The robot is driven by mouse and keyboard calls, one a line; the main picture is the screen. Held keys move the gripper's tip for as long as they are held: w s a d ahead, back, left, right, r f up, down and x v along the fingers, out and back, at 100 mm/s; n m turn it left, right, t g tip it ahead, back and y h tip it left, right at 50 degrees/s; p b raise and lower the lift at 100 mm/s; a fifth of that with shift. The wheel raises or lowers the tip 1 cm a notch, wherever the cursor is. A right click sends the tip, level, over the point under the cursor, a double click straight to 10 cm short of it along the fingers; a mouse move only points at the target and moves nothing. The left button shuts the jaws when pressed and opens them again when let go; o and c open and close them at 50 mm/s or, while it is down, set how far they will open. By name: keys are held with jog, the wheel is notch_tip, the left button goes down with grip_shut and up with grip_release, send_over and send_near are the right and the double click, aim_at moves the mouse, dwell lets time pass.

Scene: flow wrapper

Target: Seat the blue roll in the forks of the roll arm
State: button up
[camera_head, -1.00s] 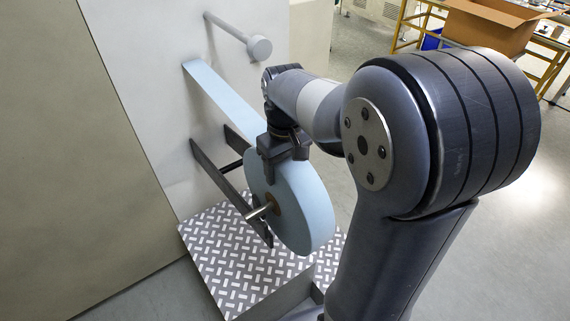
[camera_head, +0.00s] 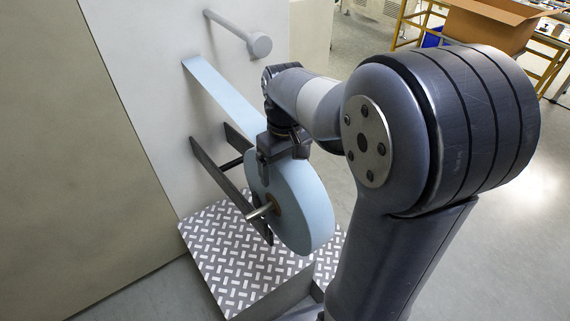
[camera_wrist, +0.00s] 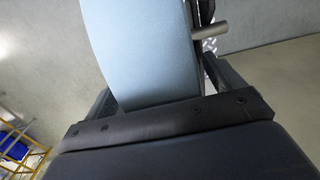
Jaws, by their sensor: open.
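The blue roll (camera_head: 310,212) hangs upright between the two dark forks of the roll arm (camera_head: 213,173). Its metal shaft (camera_head: 261,211) sticks out past the near fork, close to that fork's outer end. I cannot tell how deep the shaft sits, and the far fork's end is hidden behind the roll. My gripper (camera_head: 283,152) is open over the roll's top rim, one finger on each side. In the wrist view the roll (camera_wrist: 145,50) lies between the spread fingers, with a gap at the right finger and the shaft end (camera_wrist: 210,32) beyond.
A blue web strip (camera_head: 218,93) runs from a wall slot down to the roll. A guide bar with a round end (camera_head: 259,47) juts from the wall above. A patterned tread plate (camera_head: 225,262) lies below. A cardboard box (camera_head: 490,24) stands far back right.

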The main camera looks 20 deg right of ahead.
jog(key=shift+s, duration=0.1)
notch_tip(320, 180, up, 11)
jog(key=shift+f, duration=0.1)
dwell(0.5)
notch_tip(320, 180, down, 11)
jog(key=shift+r, duration=0.2)
notch_tip(320, 180, up, 2)
jog(key=shift+p, duration=0.85)
jog(key=shift+r+p, duration=0.4)
jog(key=shift+r, duration=0.15)
